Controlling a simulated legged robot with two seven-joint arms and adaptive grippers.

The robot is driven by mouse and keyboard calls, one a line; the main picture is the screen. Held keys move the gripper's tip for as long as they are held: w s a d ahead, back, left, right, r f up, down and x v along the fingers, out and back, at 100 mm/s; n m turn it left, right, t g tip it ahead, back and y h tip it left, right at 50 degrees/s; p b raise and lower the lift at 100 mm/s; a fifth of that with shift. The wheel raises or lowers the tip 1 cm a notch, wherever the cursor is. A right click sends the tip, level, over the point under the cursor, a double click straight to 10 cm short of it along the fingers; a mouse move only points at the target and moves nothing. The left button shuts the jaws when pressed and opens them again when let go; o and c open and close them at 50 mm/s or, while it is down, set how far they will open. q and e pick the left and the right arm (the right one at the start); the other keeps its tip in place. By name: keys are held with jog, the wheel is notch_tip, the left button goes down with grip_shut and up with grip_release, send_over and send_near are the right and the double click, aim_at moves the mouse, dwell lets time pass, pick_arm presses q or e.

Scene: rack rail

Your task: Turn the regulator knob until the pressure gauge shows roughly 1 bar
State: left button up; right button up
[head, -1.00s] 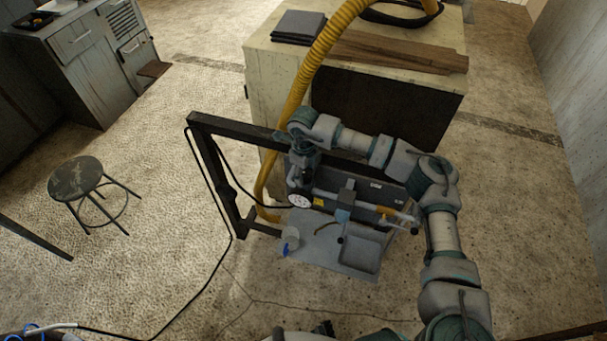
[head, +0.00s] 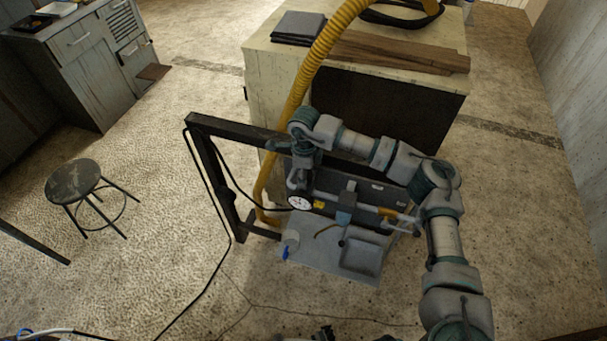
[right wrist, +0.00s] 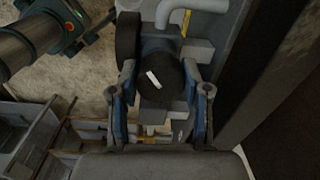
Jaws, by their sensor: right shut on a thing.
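The pressure gauge (head: 300,202) is a small white dial on the rack rail assembly, at its left end in the head view. Its needle is too small to read. The regulator knob (right wrist: 158,82) is dark and round with a white mark, tilted from upper left to lower right in the right wrist view. My right gripper (head: 298,182) is just above the gauge in the head view. In the right wrist view its two blue-grey fingers stand on either side of the knob and are shut on it. The head view hides the knob behind the gripper. My left gripper is not in view.
A dark frame (head: 212,180) stands left of the assembly, with a black cable beside it. A yellow hose (head: 308,72) runs down behind it. A grey tray (head: 330,262) lies below. A cream cabinet (head: 262,95) stands behind, and a stool (head: 75,180) at the left.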

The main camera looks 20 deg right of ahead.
jog(key=shift+d+r, duration=0.1)
jog(key=shift+r, duration=0.05)
jog(key=o, duration=0.9)
jog(key=shift+o, duration=1.2)
jog(key=shift+d, duration=0.1)
notch_tip(320, 180, up, 12)
jog(key=shift+s+f, duration=0.15)
jog(key=shift+f, duration=0.05)
